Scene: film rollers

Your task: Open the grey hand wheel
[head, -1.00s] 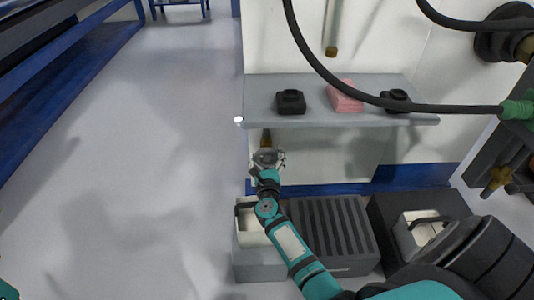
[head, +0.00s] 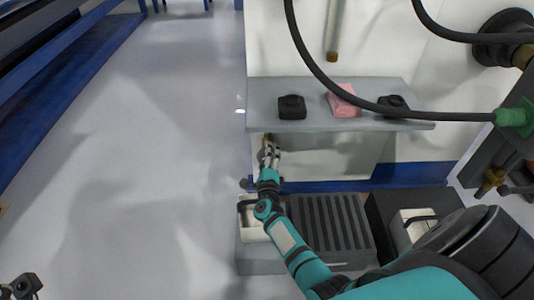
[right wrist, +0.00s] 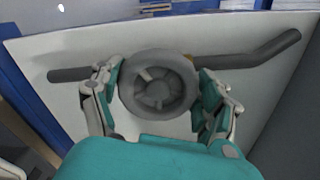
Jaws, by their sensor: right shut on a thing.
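The grey hand wheel (right wrist: 157,84) shows in the right wrist view as a round grey disc with a spoked centre. It sits on a grey pipe (right wrist: 264,52) in front of a pale panel. My right gripper (right wrist: 160,92) has one finger on each side of the wheel's rim and is shut on it. In the head view my right gripper (head: 269,146) is below the shelf's left end, and I cannot make out the wheel there. A dark part of my left gripper (head: 22,287) shows at the bottom left corner; its fingers are not clear.
A grey shelf (head: 350,122) just above my right gripper holds two black items (head: 292,107) and a pink block (head: 343,99). Grey and dark boxes (head: 329,228) stand on the floor below. A black hose (head: 318,69) hangs in front. The floor at left (head: 150,180) is clear.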

